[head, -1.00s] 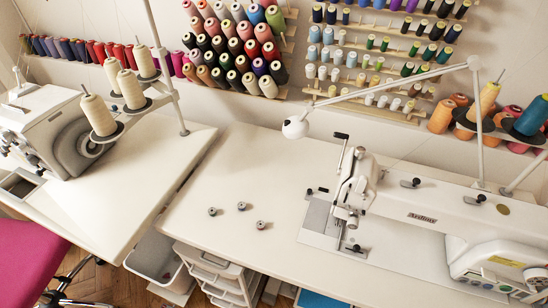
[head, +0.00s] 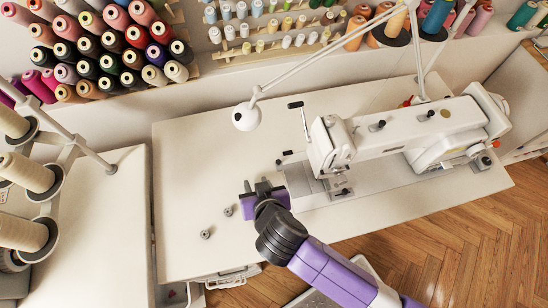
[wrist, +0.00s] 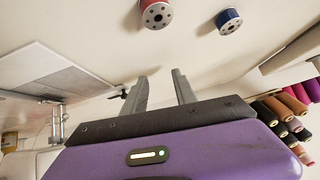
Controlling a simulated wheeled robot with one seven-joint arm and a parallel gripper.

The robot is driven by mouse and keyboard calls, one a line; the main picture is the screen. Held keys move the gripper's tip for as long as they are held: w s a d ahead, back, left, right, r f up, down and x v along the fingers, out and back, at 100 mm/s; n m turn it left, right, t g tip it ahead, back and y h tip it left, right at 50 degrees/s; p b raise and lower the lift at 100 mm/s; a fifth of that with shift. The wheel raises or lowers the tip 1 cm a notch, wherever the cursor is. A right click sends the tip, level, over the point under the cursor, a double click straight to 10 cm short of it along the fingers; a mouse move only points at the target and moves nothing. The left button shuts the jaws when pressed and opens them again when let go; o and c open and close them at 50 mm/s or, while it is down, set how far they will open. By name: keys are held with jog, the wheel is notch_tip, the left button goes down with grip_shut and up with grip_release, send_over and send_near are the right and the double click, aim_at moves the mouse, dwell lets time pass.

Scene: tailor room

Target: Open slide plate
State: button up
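The sewing machine (head: 400,135) stands on the white table. The slide plate (head: 298,180) is a flat grey metal plate in the machine's bed, left of the needle area. In the wrist view, the plate (wrist: 70,68) lies flat at the upper left, with the presser foot parts (wrist: 57,122) below it. I cannot tell a gap at the plate. My gripper (head: 258,186) is above the table just left of the plate, apart from it. In the wrist view, my gripper (wrist: 160,90) has its two fingers apart with nothing between them.
Two bobbins (head: 228,212) (head: 206,234) lie on the table left of my gripper. The wrist view shows a red bobbin (wrist: 155,14) and a blue bobbin (wrist: 228,20). A lamp (head: 246,116) hangs behind. The table's back left is clear.

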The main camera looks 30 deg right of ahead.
aim_at(278, 161)
jog(key=m+g+h, duration=0.1)
jog(key=w+d+r+m+h+p, duration=0.1)
jog(key=m, duration=0.1)
jog(key=shift+w+d+r+g, duration=0.1)
jog(key=shift+w+g, duration=0.1)
jog(key=shift+g, duration=0.2)
jog(key=r+m+g+h, duration=0.1)
jog(key=m, duration=0.1)
jog(key=d+r+m+g+h, duration=0.1)
jog(key=r+m+h, duration=0.1)
jog(key=shift+s+r+p, duration=0.2)
jog(key=shift+p, duration=0.2)
jog(key=shift+s+d+r+m+g+h, duration=0.25)
jog(key=shift+r+m+g+h, duration=0.25)
jog(key=shift+m, duration=0.4)
jog(key=shift+p+x, duration=0.5)
jog(key=shift+x, duration=3.4)
jog(key=shift+s, duration=0.1)
grip_shut()
